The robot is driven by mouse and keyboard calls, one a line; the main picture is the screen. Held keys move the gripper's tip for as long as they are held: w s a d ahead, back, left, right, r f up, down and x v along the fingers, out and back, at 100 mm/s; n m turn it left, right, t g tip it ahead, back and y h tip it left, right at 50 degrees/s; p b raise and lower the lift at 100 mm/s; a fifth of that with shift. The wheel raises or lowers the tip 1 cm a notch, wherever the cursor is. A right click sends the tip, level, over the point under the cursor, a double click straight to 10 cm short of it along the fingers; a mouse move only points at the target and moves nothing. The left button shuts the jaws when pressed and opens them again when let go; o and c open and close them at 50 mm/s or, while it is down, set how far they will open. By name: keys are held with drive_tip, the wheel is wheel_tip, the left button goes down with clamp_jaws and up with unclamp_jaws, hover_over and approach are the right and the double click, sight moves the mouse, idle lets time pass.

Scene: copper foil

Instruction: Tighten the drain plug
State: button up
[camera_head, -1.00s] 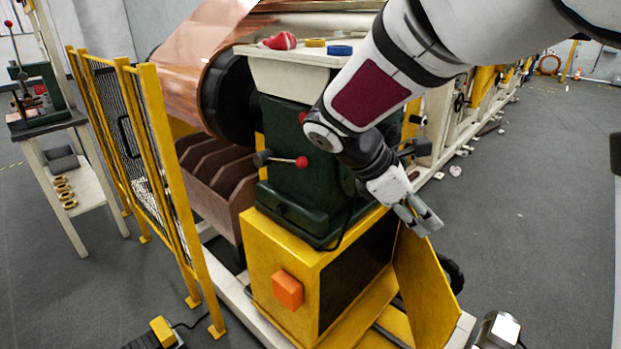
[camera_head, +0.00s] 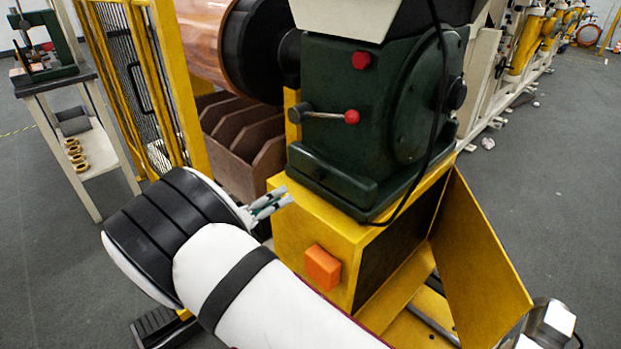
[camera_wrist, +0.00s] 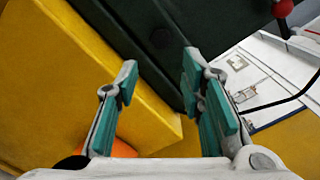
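The dark green gearbox (camera_head: 330,120) stands on a yellow base. A round dark plug-like spot (camera_wrist: 161,38) shows low on a dark green face in the wrist view; I take it for the drain plug, but it is too dark to tell how far it is screwed in. My gripper (camera_wrist: 160,76) is open and empty, its teal-padded fingers apart on either side of the line toward that spot, with no contact visible. In the head view my gripper (camera_head: 268,203) is at the left edge of the yellow base (camera_head: 293,243), below the gearbox.
A lever with a red knob (camera_head: 351,117) and a red hex plug (camera_head: 361,60) stick out of the gearbox. An orange button box (camera_head: 322,267) is on the yellow base. A yellow fence (camera_head: 180,90) stands left. A black cable (camera_head: 440,100) hangs right. A yellow panel (camera_head: 475,260) stands open.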

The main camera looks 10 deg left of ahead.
sight(315, 178)
drive_tip(key=b+x, duration=0.1)
drive_tip(key=x, duration=1.2)
drive_tip(key=shift+w+d, duration=0.15)
drive_tip(key=shift+d, duration=0.05)
clamp_jaws()
